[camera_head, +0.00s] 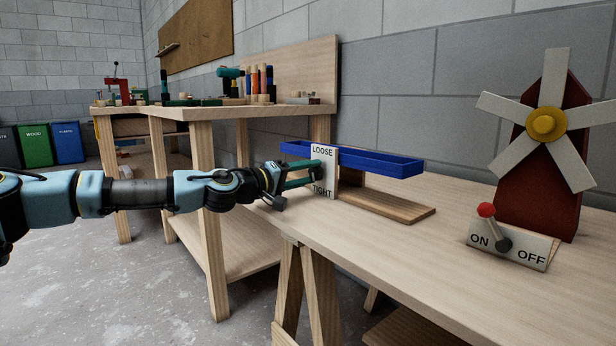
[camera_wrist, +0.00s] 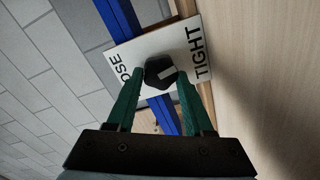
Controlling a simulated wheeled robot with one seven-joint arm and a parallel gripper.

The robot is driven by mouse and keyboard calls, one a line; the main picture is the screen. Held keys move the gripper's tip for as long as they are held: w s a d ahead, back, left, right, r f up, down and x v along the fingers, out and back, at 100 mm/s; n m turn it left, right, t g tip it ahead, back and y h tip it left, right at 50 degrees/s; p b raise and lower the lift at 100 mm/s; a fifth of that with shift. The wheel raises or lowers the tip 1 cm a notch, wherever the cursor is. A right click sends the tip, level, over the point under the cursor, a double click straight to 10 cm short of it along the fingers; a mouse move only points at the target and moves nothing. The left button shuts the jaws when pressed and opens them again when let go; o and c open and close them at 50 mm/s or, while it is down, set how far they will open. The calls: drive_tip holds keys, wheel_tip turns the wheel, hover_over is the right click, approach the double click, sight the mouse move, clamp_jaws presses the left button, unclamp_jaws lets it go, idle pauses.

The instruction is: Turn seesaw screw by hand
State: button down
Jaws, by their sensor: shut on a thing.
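The seesaw is a blue trough-like beam (camera_head: 380,162) on a wooden base (camera_head: 385,207) at the bench's left end. A white plate (camera_head: 323,160) at its pivot reads LOOSE at the top and TIGHT at the bottom. The seesaw screw is a black knob with a pale mark (camera_wrist: 162,72), in front of the plate in the wrist view. My gripper (camera_head: 316,172) reaches in from the left with its green fingers shut on the knob, one on each side. In the head view the fingers mostly hide the knob.
A red windmill (camera_head: 546,150) stands at the bench's right, behind an ON/OFF plate (camera_head: 512,246) with a red-tipped lever (camera_head: 492,222). A taller wooden workbench (camera_head: 215,112) with tools stands behind my arm. The bench between seesaw and lever is clear.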

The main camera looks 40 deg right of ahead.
drive_tip(key=shift+m, duration=1)
drive_tip(key=shift+c, duration=1.4)
unclamp_jaws()
